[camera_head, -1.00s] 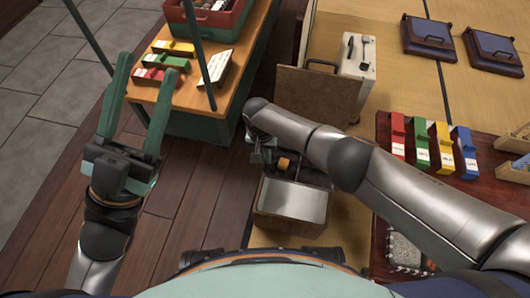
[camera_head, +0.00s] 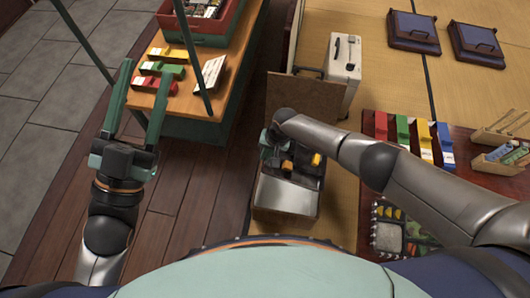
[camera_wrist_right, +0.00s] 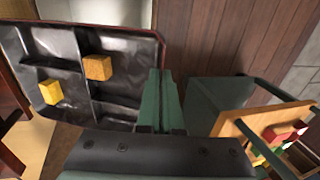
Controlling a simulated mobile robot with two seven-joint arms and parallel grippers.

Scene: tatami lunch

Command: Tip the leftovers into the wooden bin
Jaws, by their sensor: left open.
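A black compartment tray (camera_wrist_right: 103,48) with a dark red rim holds a yellow cube (camera_wrist_right: 50,91) and an orange cube (camera_wrist_right: 98,67). In the head view the tray (camera_head: 299,176) is over the back part of the wooden bin (camera_head: 262,215), whose front shows a bare grey metal surface. My right gripper (camera_wrist_right: 161,100) has its green fingers together at the tray's edge and appears to grip its rim. In the head view the right gripper (camera_head: 270,145) is partly hidden by its wrist. My left gripper (camera_head: 136,108) is open and empty, apart from the bin.
An upright brown panel (camera_head: 303,105) stands behind the bin. A wooden bench (camera_head: 190,98) with coloured blocks is at upper left. A low red table (camera_head: 352,190) at right holds coloured blocks and another filled lunch tray (camera_head: 390,238). Dark plank floor lies between my arms.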

